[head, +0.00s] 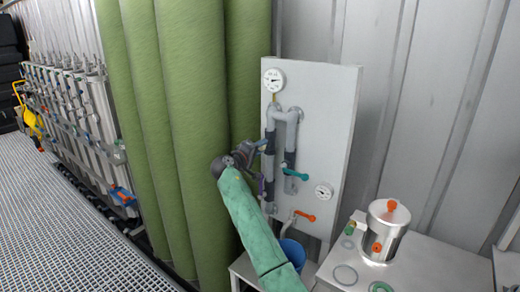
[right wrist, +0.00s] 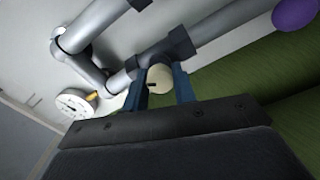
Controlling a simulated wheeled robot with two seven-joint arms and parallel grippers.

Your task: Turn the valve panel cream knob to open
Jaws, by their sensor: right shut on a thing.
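The valve panel (head: 332,100) is a pale upright board with grey pipes on its front. In the right wrist view, the cream knob (right wrist: 160,76) is round, with a short dark mark on its face, and sits on the pipework. My right gripper (right wrist: 161,88) has its two blue fingers on either side of the knob and is shut on it. In the head view, my right gripper (head: 264,146) reaches the left side of the panel and hides the cream knob. My left gripper is not in view.
A purple knob (right wrist: 295,13), a teal handle (head: 296,174) and an orange handle (head: 305,215) are on the pipes. A dial gauge (head: 273,80) is at the top. Green columns (head: 190,120) stand close on the left. A blue bucket (head: 293,252) and metal vessel (head: 382,232) stand below.

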